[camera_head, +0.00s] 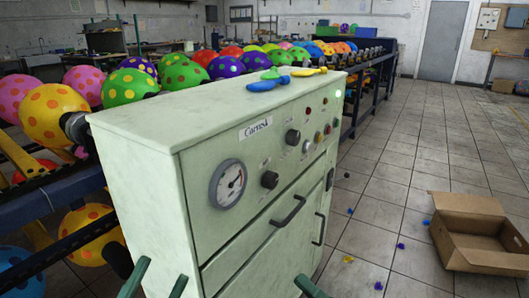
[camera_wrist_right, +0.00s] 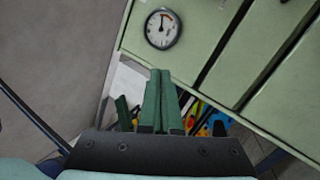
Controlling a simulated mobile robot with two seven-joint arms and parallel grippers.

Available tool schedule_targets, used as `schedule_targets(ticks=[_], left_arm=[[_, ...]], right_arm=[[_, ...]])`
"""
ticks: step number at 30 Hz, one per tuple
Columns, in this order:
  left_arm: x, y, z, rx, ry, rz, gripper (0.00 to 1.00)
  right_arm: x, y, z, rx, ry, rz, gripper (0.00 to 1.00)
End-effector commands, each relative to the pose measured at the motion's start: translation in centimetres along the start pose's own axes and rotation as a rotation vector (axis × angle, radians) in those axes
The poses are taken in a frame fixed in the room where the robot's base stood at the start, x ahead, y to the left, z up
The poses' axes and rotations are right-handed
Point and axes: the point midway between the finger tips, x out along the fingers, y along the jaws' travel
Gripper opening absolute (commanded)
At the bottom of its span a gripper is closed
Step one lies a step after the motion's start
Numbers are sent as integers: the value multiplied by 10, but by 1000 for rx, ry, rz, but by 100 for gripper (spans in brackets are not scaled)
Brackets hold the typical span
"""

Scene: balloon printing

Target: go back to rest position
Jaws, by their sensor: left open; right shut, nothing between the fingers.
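My left gripper (camera_head: 165,267) is at the bottom edge of the head view, in front of the pale green machine (camera_head: 215,120). Its two green fingers stand apart with nothing between them. My right gripper (camera_head: 307,283) shows only as a green fingertip at the bottom of the head view, right of the left one. In the right wrist view the right gripper (camera_wrist_right: 160,75) has its two fingers together and empty, just below the machine's front panel (camera_wrist_right: 192,45). Most of both arms is out of view.
The machine has a gauge (camera_head: 228,184), knobs and handles, with blue, green and yellow deflated balloons (camera_head: 268,83) on top. Dotted balloons (camera_head: 133,86) line a rack behind. An open cardboard box (camera_head: 470,240) sits on the tiled floor at right, near small scattered pieces.

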Motion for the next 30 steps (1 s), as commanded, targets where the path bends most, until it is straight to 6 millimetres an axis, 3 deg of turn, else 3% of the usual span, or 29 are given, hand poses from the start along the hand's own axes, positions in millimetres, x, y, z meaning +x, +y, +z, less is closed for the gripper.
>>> schedule_targets(ticks=[1, 3, 13, 16, 23, 30], left_arm=[[0, 0, 0, 0, 0, 0, 50], [0, 0, 0, 0, 0, 0, 50], [0, 0, 0, 0, 0, 0, 50], [10, -6, 11, -27, -104, -6, 50], [8, -11, 53, -99, -368, -20, 50], [-26, -7, 97, -211, -761, -32, 50]], right_arm=[[-4, 21, -1, 184, -50, 45, 0], [-10, 45, 0, 414, -99, 105, 0], [-40, 126, 18, 1219, -208, 375, 0], [-32, 117, 31, 1262, -293, 318, 0], [-34, 79, 48, 1370, -519, 174, 0], [-61, 30, 48, 1514, -856, -64, 0]])
